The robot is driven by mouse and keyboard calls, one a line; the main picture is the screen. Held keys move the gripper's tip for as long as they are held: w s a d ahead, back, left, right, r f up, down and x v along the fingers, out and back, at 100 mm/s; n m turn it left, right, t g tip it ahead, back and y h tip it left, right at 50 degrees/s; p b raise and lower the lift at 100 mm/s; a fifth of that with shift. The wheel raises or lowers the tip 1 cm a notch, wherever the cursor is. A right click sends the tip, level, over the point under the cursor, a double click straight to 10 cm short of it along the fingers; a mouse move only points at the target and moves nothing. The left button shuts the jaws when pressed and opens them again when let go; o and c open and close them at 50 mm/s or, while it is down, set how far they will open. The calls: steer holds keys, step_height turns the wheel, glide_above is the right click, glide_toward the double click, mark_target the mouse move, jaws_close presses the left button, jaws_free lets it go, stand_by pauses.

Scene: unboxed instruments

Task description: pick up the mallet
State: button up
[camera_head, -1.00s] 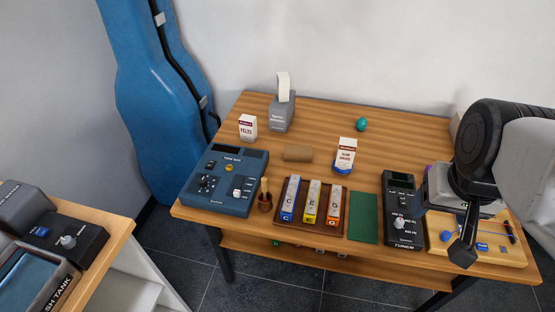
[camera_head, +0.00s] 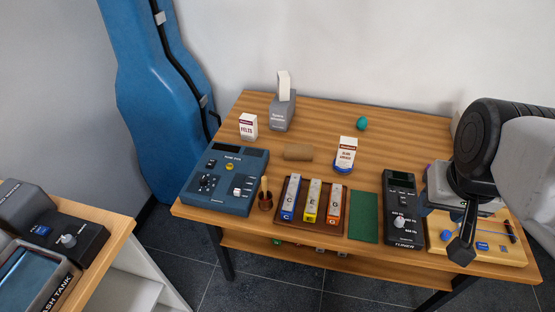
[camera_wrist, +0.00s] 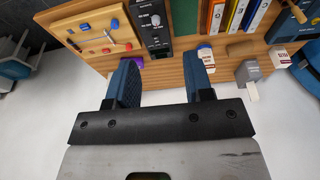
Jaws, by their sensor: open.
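What looks like the mallet, a light wooden stick (camera_head: 264,185), stands upright in a small brown cup (camera_head: 265,202) at the table's front edge. The cup is between the blue-grey tone box and the chime bars. Whatever of the stick is inside the cup is hidden. My gripper (camera_wrist: 160,85) is open and empty in the wrist view, its two blue fingers apart. In the head view it is over the right end of the table, above the wooden board and well to the right of the cup.
The tone box (camera_head: 226,180) is left of the cup; chime bars (camera_head: 311,200), a green mat (camera_head: 363,217) and a dark tuner (camera_head: 403,208) are to its right. Small boxes, a brown roll (camera_head: 298,152) and a teal egg (camera_head: 361,124) stand behind. The table's back middle is mostly clear.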

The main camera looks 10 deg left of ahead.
steer(key=w+a+f+n+t, duration=0.25)
steer(key=w+a+f, duration=0.25)
steer(key=w, duration=0.4)
steer(key=n+t+y, duration=0.4)
steer(key=y, duration=0.1)
glide_toward(266, 180)
steer(key=w+d, duration=0.6)
steer(key=d, duration=0.3)
steer(key=a+f+n+y, duration=0.1)
steer(key=a, duration=0.2)
steer(key=s+a+f+y, duration=0.1)
steer(key=a+f+y, duration=0.1)
steer(key=a, duration=0.1)
steer(key=s+a+f+n+y, duration=0.1)
steer(key=a, duration=0.2)
steer(key=shift+s+a+f+n+y, duration=0.1)
steer(key=shift+s+f+n+y, duration=0.1)
steer(key=shift+n+y, duration=0.2)
steer(key=shift+w+a, duration=0.1)
steer(key=shift+x, duration=1.2)
steer(key=shift+w+f, duration=0.1)
steer(key=shift+x, duration=2.5)
